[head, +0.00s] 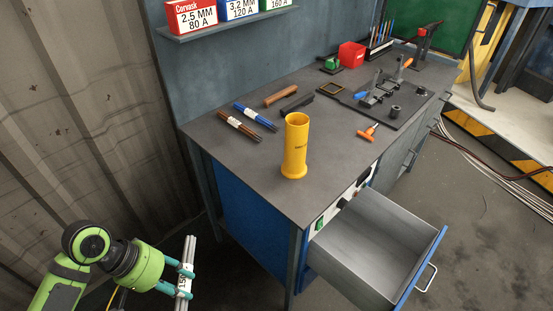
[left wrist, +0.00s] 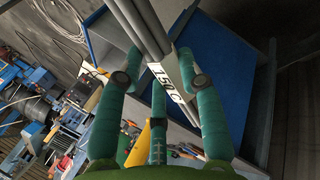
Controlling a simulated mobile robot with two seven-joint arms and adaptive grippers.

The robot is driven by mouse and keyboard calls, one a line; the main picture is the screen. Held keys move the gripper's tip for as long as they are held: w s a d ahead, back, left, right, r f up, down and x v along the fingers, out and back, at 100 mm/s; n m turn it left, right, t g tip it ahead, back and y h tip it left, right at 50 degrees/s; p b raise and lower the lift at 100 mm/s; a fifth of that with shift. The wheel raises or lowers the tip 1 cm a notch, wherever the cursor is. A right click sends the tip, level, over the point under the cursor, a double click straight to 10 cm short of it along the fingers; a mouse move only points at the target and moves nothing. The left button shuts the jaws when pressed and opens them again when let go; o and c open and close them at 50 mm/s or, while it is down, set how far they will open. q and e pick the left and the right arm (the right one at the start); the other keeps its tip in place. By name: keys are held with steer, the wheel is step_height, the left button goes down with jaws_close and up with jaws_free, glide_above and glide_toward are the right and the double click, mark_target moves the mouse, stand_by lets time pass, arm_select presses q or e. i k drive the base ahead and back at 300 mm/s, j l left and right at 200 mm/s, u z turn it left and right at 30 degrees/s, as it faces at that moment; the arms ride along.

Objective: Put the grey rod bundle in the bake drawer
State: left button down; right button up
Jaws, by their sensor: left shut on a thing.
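The grey rod bundle (head: 190,257) stands nearly upright in the fingers of my left gripper (head: 178,280) at the lower left of the head view. It has a white label. In the left wrist view the bundle (left wrist: 148,30) lies between the teal fingers of my left gripper (left wrist: 160,95), which are shut on it. The bake drawer (head: 372,245) is pulled open at the front of the bench, to the right of my gripper. Its grey inside looks empty. My gripper is apart from the drawer, left of the bench. My right gripper is not in view.
A yellow tube (head: 296,147) stands on the bench (head: 235,165) near its front edge. Blue rods (head: 256,117) and brown rods (head: 240,127) lie behind it. An orange-handled tool (head: 367,132) lies farther right. The bench's blue side (head: 250,225) stands between my gripper and the drawer.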

mark_target(349, 248)
steer(key=l+u, duration=0.2)
steer(key=l, duration=2.15)
steer(key=i+l, duration=0.4)
steer(key=i, duration=0.2)
